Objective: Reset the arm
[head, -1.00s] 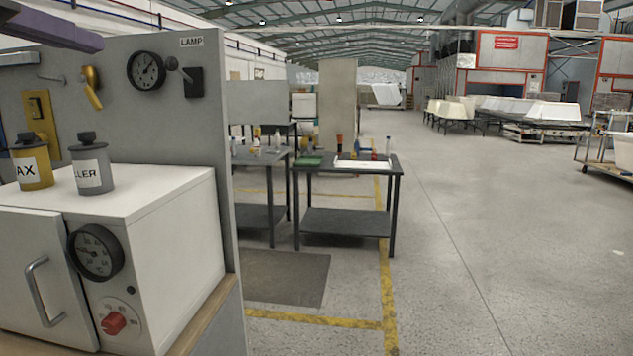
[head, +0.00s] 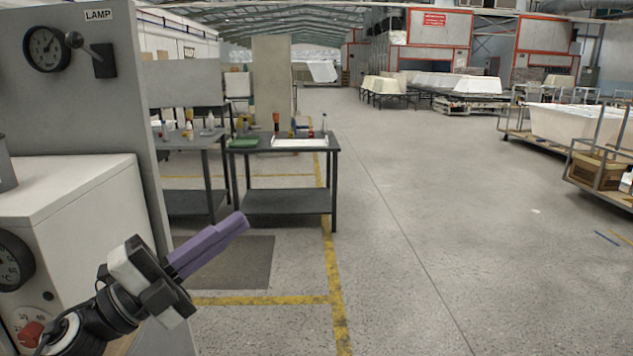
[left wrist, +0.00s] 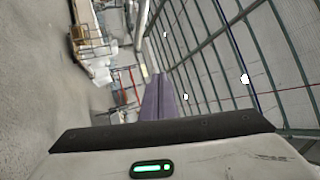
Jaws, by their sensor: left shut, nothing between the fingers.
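My left arm comes in at the lower left of the head view. Its gripper (head: 243,220) has purple fingers pressed together with nothing between them. It points up and to the right, in front of the white cabinet (head: 75,190) and over the floor. In the left wrist view the shut purple fingers (left wrist: 158,98) point out toward the open hall, with the roof on the right and the floor on the left. My right gripper is not in view.
A grey panel with a gauge (head: 46,49) and a LAMP switch (head: 103,58) stands at left. A dark table (head: 285,147) with bottles stands ahead. A cart with a white tub (head: 570,122) is at right. The floor between is clear.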

